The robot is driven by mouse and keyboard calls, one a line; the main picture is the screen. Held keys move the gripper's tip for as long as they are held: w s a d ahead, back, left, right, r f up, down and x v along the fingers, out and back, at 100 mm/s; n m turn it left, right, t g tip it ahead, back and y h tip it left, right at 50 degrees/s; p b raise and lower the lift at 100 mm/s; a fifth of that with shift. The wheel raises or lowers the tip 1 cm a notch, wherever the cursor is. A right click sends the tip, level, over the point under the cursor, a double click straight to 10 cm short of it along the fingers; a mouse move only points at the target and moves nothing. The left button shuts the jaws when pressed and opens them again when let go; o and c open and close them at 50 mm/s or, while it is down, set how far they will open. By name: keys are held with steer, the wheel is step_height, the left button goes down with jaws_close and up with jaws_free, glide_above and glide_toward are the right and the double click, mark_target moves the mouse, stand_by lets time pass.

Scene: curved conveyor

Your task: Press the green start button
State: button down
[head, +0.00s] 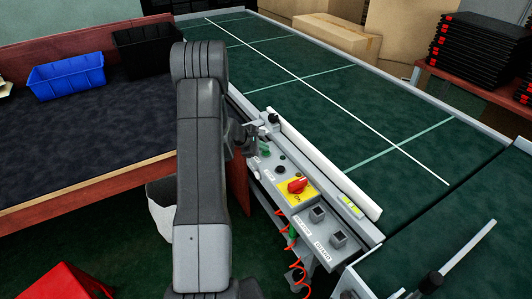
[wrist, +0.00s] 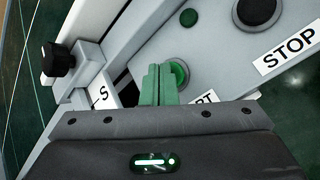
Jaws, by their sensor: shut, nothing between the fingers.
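The green start button (wrist: 181,72) sits in a grey ring on the panel in the wrist view, partly hidden behind my fingers. In the head view my gripper (head: 252,139) is at the upper end of the control panel (head: 318,205), partly hidden by my arm. The start button cannot be made out clearly there.
A black stop button (wrist: 256,10) with a STOP label and a small green round part (wrist: 189,18) are close by. A black knob (wrist: 59,60) stands left of my fingers. A red switch (head: 297,185) sits lower on the panel. The green conveyor (head: 330,95) runs alongside.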

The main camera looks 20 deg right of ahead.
mark_target(263, 153)
steer(key=shift+f, duration=0.2)
steer(key=shift+r, duration=0.1)
stand_by(0.4)
steer(key=shift+r, duration=0.75)
steer(key=shift+r+p, duration=1.3)
steer(key=shift+r, duration=1.3)
steer(key=shift+f, duration=0.15)
